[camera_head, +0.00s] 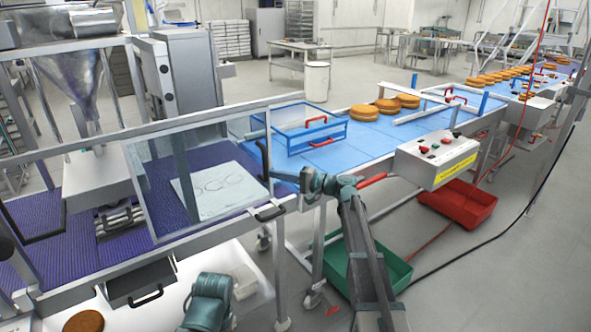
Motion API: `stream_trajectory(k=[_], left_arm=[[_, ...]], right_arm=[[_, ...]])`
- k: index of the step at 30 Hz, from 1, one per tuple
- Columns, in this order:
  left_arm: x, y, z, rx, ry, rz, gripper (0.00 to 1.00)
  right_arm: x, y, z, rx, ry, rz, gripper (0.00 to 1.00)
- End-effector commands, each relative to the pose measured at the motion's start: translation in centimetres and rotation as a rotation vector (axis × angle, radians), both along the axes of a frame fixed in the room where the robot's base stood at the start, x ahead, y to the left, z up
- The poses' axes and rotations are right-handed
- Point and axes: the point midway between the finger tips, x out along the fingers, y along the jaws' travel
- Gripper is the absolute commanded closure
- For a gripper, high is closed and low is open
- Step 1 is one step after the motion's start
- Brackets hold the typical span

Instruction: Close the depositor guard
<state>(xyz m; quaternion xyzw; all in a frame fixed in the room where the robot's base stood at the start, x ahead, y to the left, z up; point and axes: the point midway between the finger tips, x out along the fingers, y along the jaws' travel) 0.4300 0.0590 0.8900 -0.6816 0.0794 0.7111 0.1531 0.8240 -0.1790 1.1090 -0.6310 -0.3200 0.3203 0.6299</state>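The depositor guard (160,190) looks like a clear framed panel standing upright along the front of the purple belt, right of the steel hopper (80,85). The stretch in front of the hopper's nozzle shows no clear panel that I can make out. A black handle (269,212) sits at the panel's lower right corner. My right gripper (265,160) is at the panel's right edge, above the handle. Its fingers are seen edge-on, so touch and opening cannot be told. My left gripper is not in view.
A white slab (208,190) shows behind the panel. A blue-framed guard (310,133) and several filled rounds (388,105) are on the blue belt. A control box (436,160) juts out at the right. Green (395,268) and red (458,203) crates stand below.

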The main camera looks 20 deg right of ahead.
Motion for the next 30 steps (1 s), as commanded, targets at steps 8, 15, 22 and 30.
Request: stream_trajectory(k=[8, 15, 22, 30], left_arm=[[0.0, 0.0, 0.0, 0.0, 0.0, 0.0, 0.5], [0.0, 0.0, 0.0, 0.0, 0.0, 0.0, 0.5], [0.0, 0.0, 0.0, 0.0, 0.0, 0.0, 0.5], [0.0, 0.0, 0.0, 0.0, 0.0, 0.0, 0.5]], right_arm=[[-4.0, 9.9, 0.0, 0.001, -0.001, 0.004, 1.0], [-6.7, 17.6, 0.0, 0.001, -0.001, 0.004, 1.0], [-8.6, 23.5, 0.0, 0.0, 0.0, 0.002, 1.0], [-10.0, 27.5, 0.0, 0.0, 0.0, -0.001, 1.0]])
